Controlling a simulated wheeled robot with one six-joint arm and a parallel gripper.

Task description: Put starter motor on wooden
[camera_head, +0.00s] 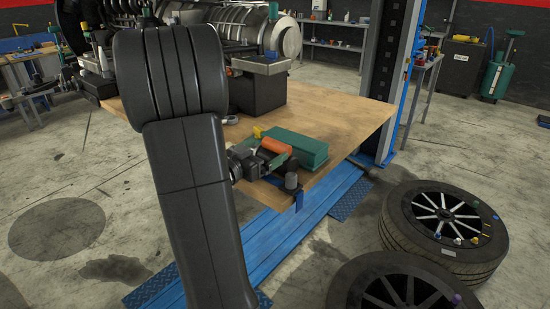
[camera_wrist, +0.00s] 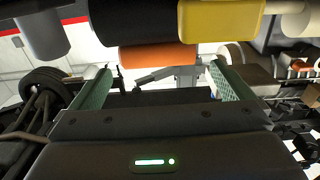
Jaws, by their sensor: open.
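The wooden tabletop (camera_head: 345,122) spans the middle of the head view. Near its front edge is a cluster of parts with an orange cylinder (camera_head: 276,146) and a small yellow piece (camera_head: 257,132). Which part is the starter motor I cannot tell for certain. In the wrist view my gripper (camera_wrist: 160,68) is open, its green-padded fingers apart. The orange cylinder (camera_wrist: 158,58) shows between and beyond the fingertips, with a black cylinder (camera_wrist: 145,20) and a yellow block (camera_wrist: 208,20) above it in the picture. Contact cannot be told. My arm hides part of the table in the head view.
A green box (camera_head: 300,147) lies beside the cluster on the table. A large engine (camera_head: 240,28) stands behind. A blue lift post (camera_head: 395,90) is right of the table. Wheels (camera_head: 443,225) lie on the floor at lower right. The table's right side is bare.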

